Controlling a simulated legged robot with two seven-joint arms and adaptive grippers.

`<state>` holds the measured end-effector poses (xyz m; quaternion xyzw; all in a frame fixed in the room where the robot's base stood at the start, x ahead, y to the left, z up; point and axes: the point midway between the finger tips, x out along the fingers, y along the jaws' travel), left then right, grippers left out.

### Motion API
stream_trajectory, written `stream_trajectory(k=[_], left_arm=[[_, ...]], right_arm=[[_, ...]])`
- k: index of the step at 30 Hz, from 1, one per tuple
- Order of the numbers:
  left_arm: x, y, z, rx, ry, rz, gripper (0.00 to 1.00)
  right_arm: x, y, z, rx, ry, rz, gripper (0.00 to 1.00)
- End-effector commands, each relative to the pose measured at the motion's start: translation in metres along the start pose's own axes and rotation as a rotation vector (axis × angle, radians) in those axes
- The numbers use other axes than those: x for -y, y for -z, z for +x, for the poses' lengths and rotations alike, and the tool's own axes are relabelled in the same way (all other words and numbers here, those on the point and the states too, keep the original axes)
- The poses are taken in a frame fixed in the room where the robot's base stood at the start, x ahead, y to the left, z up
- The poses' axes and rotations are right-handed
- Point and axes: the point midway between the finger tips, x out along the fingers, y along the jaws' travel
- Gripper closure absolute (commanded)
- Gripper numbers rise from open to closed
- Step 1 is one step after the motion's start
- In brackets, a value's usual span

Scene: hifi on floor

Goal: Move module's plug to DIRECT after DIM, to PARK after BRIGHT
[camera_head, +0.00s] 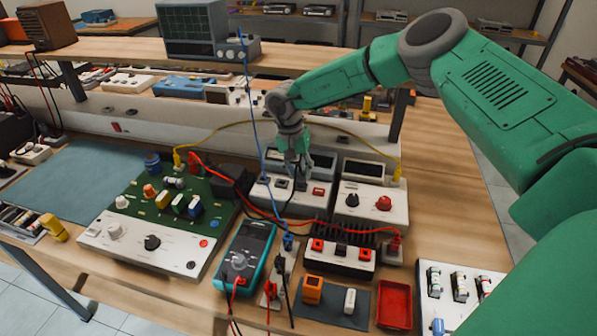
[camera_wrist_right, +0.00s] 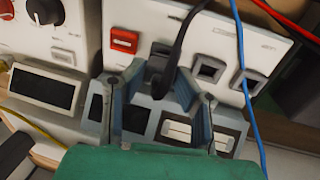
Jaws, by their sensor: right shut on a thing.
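The white module (camera_head: 262,196) stands mid-bench, with a row of dark sockets and a red switch (camera_head: 319,192). In the right wrist view its panel (camera_wrist_right: 225,35) shows the red switch (camera_wrist_right: 124,40) and square sockets (camera_wrist_right: 210,69). My right gripper (camera_head: 299,172) is over the module and shut on a black plug (camera_wrist_right: 163,72) with a black cable. The plug is at the socket beside the red switch; I cannot tell whether it is seated. Panel labels are too small to read. No DIM or BRIGHT sign is readable. My left gripper is not in view.
A grey meter unit (camera_head: 322,163) stands behind the module, and a white box with a red knob (camera_head: 384,203) to its right. A blue cable (camera_wrist_right: 243,70) hangs close to the gripper. A green circuit board (camera_head: 150,190), a teal multimeter (camera_head: 245,250) and a red tray (camera_head: 394,304) crowd the bench.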

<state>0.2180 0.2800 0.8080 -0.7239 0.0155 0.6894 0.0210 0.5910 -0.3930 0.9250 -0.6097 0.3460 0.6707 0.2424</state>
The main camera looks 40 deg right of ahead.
Motion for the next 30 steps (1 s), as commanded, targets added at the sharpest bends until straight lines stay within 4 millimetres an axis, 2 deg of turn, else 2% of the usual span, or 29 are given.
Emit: stream_trajectory(k=[29, 30], left_arm=[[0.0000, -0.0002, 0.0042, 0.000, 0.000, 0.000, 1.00], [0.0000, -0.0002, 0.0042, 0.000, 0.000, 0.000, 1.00]], right_arm=[[0.0014, -0.0002, 0.0066, 0.000, 0.000, 0.000, 1.00], [0.0014, -0.0002, 0.0066, 0.000, 0.000, 0.000, 0.64]])
